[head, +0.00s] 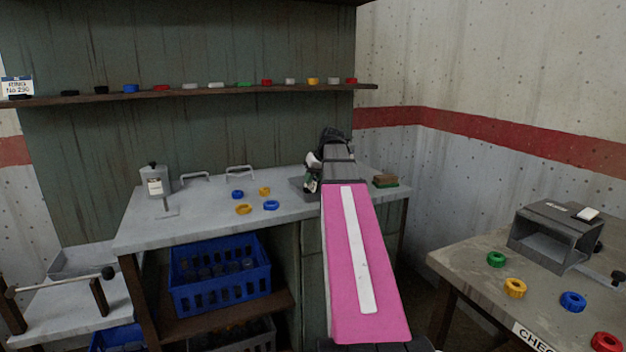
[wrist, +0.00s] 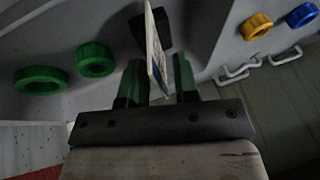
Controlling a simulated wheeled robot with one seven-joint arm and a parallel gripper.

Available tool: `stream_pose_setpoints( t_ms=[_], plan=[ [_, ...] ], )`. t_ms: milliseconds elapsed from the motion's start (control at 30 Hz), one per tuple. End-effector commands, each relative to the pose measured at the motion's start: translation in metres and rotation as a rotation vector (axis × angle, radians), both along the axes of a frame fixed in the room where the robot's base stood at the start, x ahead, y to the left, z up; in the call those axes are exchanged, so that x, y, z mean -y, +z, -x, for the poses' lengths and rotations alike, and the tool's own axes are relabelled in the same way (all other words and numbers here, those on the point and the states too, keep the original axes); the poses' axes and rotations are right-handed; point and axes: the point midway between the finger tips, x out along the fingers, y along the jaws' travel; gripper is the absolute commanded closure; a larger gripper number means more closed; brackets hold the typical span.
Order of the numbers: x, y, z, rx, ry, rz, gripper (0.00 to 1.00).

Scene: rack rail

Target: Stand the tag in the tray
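In the wrist view the tag (wrist: 157,58), a thin white card with blue print, is seen almost edge-on and slanted between the green fingers of my gripper (wrist: 160,82). A gap shows between the tag and the right finger, so the fingers look open around it. A dark block (wrist: 150,28) lies at the tag's far end; whether they are joined is unclear. In the head view my gripper (head: 312,178) is low over the right part of the bench, mostly hidden by my arm.
Blue and yellow rings (head: 243,209) lie on the bench (head: 205,222), left of my gripper. Two green rings (wrist: 42,81) show in the wrist view. A similar sign (head: 17,86) stands on the shelf (head: 200,94). A side table (head: 470,262) holds a grey box (head: 555,236).

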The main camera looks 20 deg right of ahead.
Motion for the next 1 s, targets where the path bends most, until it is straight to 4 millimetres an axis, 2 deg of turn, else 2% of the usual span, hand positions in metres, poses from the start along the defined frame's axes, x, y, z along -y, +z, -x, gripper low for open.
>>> stream_pose_setpoints(
  t_ms=[167, 267, 700, 1000],
  plan=[
    [0.002, 0.009, 0.002, 0.001, -0.001, 0.001, 0.72],
    [0.005, 0.021, 0.007, 0.002, -0.001, 0.001, 0.72],
    [0.023, 0.087, 0.034, 0.002, -0.001, 0.001, 0.72],
    [0.029, 0.109, 0.044, 0.001, 0.000, 0.000, 0.72]
  ],
)
